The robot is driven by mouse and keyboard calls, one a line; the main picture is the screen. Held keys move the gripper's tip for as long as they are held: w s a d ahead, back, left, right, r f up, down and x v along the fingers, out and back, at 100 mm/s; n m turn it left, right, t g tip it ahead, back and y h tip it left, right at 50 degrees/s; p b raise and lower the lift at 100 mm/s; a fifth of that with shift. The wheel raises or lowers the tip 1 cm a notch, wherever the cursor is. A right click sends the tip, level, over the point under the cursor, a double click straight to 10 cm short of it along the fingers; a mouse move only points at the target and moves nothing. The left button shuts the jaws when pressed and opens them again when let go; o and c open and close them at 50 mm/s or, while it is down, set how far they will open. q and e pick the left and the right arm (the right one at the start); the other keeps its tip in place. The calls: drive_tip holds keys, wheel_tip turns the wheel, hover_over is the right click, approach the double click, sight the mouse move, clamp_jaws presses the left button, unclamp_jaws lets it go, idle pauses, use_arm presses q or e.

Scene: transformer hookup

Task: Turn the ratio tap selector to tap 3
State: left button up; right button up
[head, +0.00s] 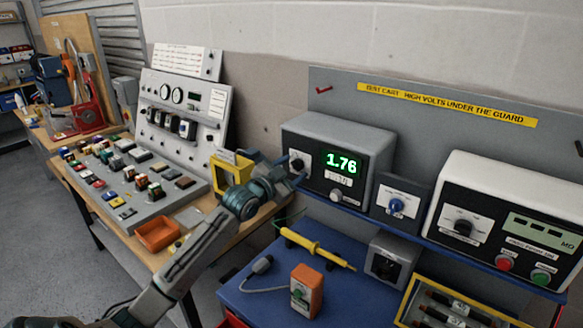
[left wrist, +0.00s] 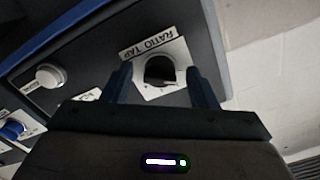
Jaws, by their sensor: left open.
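The ratio tap selector (head: 298,162) is a black knob on a white plate, on the left of the front of a grey meter box (head: 356,135). The box shows a green 1.76. In the left wrist view the selector (left wrist: 159,69) sits under the label RATIO TAP. My left gripper (head: 290,172) is at the selector's left in the head view, pointing at it. In the left wrist view its two open fingers (left wrist: 158,80) stand on either side of the knob. I cannot tell whether they touch it. The knob's pointer and tap numbers are too small or dark to read.
A white round button (head: 336,196) is on the same front, near the selector. A blue-knob box (head: 396,204) and a black-fronted unit (head: 500,225) stand to the right on the shelf.

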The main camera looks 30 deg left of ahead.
use_arm(q)
drive_tip(key=shift+w, duration=0.1)
drive_tip(key=c, duration=1)
drive_tip(key=shift+o, duration=0.2)
use_arm(e)
drive_tip(key=shift+w+d, duration=0.15)
drive_tip(key=shift+w, duration=0.45)
use_arm(q)
drive_tip(key=shift+f, duration=0.1)
use_arm(e)
drive_tip(key=shift+f, duration=0.1)
use_arm(q)
drive_tip(key=m+b, duration=0.2)
drive_tip(key=shift+f+m+b, duration=0.1)
drive_tip(key=shift+m+b, duration=0.3)
drive_tip(key=m+b, duration=0.2)
drive_tip(key=m, duration=0.2)
drive_tip(key=m+b, duration=0.2)
drive_tip(key=m, duration=0.3)
drive_tip(key=shift+a+r, duration=0.1)
drive_tip(key=shift+r, duration=0.1)
drive_tip(key=shift+m+b, duration=0.35)
drive_tip(key=shift+m, duration=1.55)
use_arm(e)
wheel_tip(320, 180, down, 7)
drive_tip(key=shift+s+f, duration=0.1)
drive_tip(key=shift+f, duration=0.05)
